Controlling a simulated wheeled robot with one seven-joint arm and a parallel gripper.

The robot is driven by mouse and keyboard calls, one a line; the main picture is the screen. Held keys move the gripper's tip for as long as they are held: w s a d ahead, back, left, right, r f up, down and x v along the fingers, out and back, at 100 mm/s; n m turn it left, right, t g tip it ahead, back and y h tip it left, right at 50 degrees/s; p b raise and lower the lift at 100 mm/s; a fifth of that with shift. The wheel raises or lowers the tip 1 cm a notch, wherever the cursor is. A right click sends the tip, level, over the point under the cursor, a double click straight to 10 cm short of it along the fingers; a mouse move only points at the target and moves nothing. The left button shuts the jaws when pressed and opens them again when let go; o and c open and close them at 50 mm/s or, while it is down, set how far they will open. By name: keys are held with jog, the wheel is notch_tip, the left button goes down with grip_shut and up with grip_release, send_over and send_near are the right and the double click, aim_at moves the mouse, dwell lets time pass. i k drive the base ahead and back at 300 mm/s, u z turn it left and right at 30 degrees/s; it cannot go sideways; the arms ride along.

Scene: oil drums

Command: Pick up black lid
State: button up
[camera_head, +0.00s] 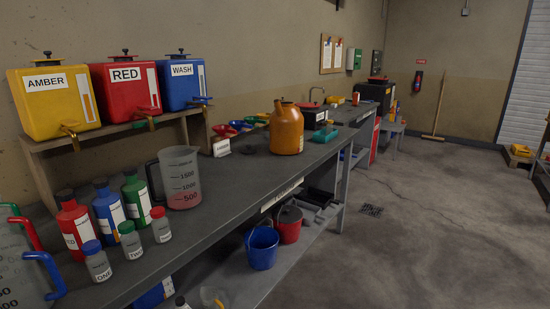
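My gripper is not in view. Several dark lids and caps show, and I cannot tell which one is the black lid. A dark knobbed lid (47,60) sits on the yellow AMBER tank (52,103), and another dark knobbed lid (125,56) sits on the RED tank (122,92).
The grey bench (232,190) runs away along the wall. A measuring jug (180,180) with pink liquid and an orange can (286,130) stand on it. Jug handles (45,272) crowd the lower left. A blue bucket (262,248) stands on the lower shelf. The floor (420,230) at right is open.

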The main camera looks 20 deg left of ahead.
aim_at(248, 150)
jog(key=z, duration=0.1)
jog(key=i, duration=1.7)
jog(key=u, duration=0.45)
jog(key=i, duration=1.1)
jog(key=u, duration=1.3)
jog(key=i, duration=1)
jog(key=u, duration=0.6)
